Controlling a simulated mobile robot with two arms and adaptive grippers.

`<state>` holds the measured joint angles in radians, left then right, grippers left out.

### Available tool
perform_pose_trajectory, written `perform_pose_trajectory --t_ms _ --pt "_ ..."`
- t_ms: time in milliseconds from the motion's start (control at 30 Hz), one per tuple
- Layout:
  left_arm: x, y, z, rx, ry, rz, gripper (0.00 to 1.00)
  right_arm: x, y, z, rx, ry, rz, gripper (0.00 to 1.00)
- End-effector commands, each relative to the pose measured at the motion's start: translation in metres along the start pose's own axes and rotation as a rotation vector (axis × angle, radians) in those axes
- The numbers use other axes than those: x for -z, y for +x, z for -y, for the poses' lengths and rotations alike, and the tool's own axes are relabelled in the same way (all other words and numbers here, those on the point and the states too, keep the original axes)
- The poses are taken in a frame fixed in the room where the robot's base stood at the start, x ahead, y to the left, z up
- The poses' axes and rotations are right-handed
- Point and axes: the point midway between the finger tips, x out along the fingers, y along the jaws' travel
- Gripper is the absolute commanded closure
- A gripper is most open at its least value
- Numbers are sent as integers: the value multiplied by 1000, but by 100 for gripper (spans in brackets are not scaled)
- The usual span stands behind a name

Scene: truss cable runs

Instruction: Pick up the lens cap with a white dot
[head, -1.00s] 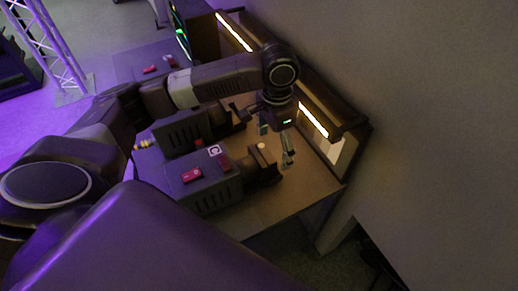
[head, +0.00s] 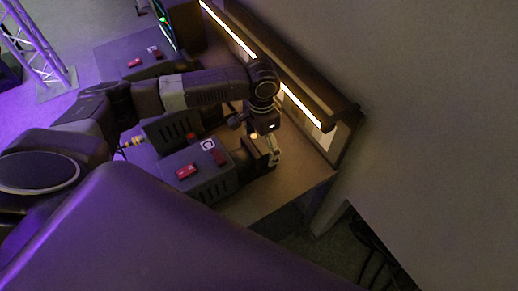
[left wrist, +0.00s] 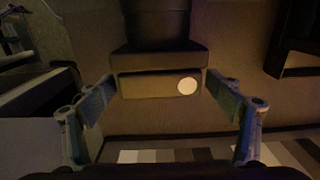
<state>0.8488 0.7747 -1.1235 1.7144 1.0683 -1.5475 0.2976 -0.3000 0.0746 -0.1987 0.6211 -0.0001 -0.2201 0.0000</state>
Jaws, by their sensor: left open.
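The lens cap (left wrist: 145,87) with a white dot (left wrist: 187,86) is a dark brown block in the middle of the left wrist view. It sits at the end of a dark lens barrel (left wrist: 160,25). In the head view the dot (head: 254,135) shows as a small pale spot at the front of a grey boxy unit (head: 205,170). My left gripper (left wrist: 162,103) is open, with one finger on each side of the cap and gaps between. In the head view the left gripper (head: 273,152) is right at the front of that unit and partly hides the cap. My right gripper is not in view.
Similar boxy units stand behind on the tan table (head: 300,165), with red parts (head: 187,171) on top. A lit shelf strip (head: 300,105) and a grey wall (head: 430,130) bound the right side. The wrist view shows a grey-scale chart (left wrist: 170,156).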

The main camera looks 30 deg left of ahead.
Motion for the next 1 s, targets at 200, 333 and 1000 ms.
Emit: perform_pose_trajectory --t_ms 200,333,1000 --pt "0 0 0 0 0 0 35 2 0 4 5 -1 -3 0" --pt "0 0 0 0 0 0 49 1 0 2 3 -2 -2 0" --pt "1 -24 1 1 0 -3 63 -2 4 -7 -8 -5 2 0"
